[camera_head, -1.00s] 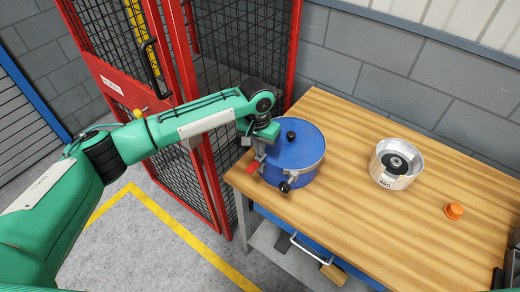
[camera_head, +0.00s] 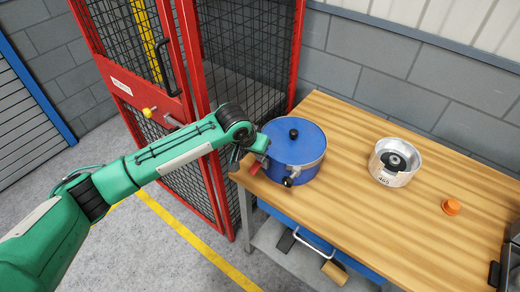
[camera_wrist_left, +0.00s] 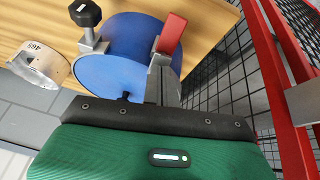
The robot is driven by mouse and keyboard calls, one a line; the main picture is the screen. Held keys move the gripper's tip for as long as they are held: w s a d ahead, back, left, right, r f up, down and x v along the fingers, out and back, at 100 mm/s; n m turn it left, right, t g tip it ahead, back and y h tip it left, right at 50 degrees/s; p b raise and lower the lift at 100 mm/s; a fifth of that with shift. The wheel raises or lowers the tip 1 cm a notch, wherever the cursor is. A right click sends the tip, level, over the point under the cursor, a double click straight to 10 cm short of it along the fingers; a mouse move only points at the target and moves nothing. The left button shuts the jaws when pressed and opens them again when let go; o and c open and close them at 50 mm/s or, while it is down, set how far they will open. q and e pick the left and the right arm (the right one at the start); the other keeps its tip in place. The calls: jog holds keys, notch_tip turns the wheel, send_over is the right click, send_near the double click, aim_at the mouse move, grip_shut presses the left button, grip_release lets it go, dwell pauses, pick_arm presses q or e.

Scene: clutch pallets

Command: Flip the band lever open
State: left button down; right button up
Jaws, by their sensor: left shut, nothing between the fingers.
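A blue drum with a blue lid and black knob (camera_head: 297,147) stands at the table's left end. A grey metal band runs round it, with a black clamp knob (camera_head: 289,181) at its front. The red band lever (camera_head: 256,168) is on the drum's left side; it also shows in the left wrist view (camera_wrist_left: 170,35), sticking out from a grey metal piece. My left gripper (camera_head: 241,162) is shut and empty, close beside the lever. Its grey fingers (camera_wrist_left: 161,86) appear just below the lever in the wrist view; I cannot tell whether they touch it. My right gripper is out of view.
A silver round part (camera_head: 396,163) labelled 465 and an orange cap (camera_head: 451,207) lie on the wooden table (camera_head: 350,215). A red mesh cage (camera_head: 245,60) stands close behind and left of the drum. A dark object (camera_head: 508,262) sits at the right edge.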

aim_at(257, 162)
pick_arm(q)
jog(key=shift+s+a+f+t+h+b, duration=0.3)
jog(key=shift+s+a+f+t+h, duration=0.2)
jog(key=shift+t, duration=0.2)
jog(key=shift+s+a+f+t+h+b, duration=0.25)
jog(key=shift+s+f+t+h+b, duration=0.2)
jog(key=shift+t+h+b, duration=0.2)
jog(key=shift+s+a+f+t+h+b, duration=0.45)
jog(key=shift+s+t+h+b, duration=0.15)
jog(key=shift+t+b, duration=0.45)
jog(key=shift+s+a+f+t+h+b, duration=0.1)
jog(key=shift+f+t+h+b, duration=0.2)
jog(key=shift+t+h+b, duration=0.35)
jog(key=shift+s+a+b, duration=0.1)
jog(key=shift+b, duration=0.35)
jog(key=shift+r, duration=0.15)
